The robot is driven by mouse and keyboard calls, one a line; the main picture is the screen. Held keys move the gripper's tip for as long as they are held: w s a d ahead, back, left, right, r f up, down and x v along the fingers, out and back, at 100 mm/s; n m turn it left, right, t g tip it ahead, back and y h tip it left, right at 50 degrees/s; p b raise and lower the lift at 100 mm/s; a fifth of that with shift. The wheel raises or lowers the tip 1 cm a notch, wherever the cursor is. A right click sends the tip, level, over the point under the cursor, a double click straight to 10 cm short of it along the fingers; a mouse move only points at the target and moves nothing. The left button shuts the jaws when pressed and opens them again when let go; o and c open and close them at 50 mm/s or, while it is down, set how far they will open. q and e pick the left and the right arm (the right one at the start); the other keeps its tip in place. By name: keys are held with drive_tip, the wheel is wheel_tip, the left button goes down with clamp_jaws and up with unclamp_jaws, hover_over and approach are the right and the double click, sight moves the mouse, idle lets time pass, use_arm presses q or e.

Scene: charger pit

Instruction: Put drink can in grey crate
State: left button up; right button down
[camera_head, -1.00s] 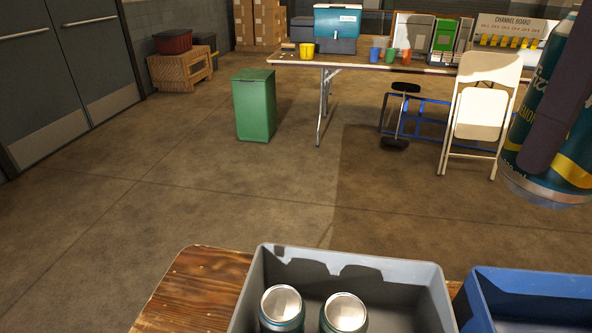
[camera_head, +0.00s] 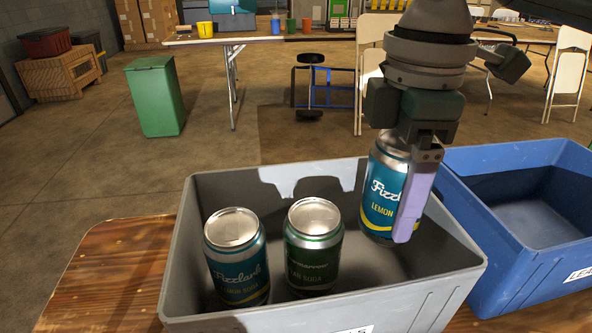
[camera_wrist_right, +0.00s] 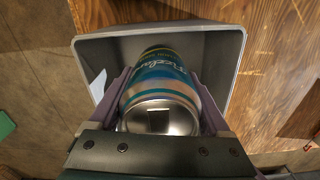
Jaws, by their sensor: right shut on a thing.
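A teal drink can (camera_head: 378,196) labelled Fizzlark Lemon is upright in my right gripper (camera_head: 408,215), which is shut on it. The can is over or inside the right part of the grey crate (camera_head: 228,183); I cannot tell whether it touches the floor of the crate. In the right wrist view the same can (camera_wrist_right: 160,90) sits between the fingers, with the grey crate (camera_wrist_right: 232,45) around it. Two more cans stand in the crate: a teal Fizzlark can (camera_head: 238,265) at the left and a green soda can (camera_head: 312,250) in the middle. My left gripper is not in view.
A blue crate (camera_head: 480,157) stands close at the right of the grey crate. Both are on a wooden table (camera_head: 110,270). Farther back are a green bin (camera_head: 155,98), a long table (camera_head: 205,40) and folding chairs.

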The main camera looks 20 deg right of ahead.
sight(401, 160)
use_arm(q)
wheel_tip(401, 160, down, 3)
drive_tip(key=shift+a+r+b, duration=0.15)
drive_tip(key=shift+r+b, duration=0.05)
drive_tip(key=shift+b, duration=0.8)
use_arm(e)
wheel_tip(401, 160, down, 8)
drive_tip(key=shift+f, duration=0.1)
unclamp_jaws()
use_arm(q)
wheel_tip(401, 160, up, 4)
drive_tip(key=p, duration=0.3)
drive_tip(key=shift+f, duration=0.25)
use_arm(e)
wheel_tip(401, 160, up, 11)
drive_tip(key=shift+w, duration=0.1)
use_arm(q)
drive_tip(key=shift+p, duration=0.3)
use_arm(e)
drive_tip(key=shift+r, duration=0.6)
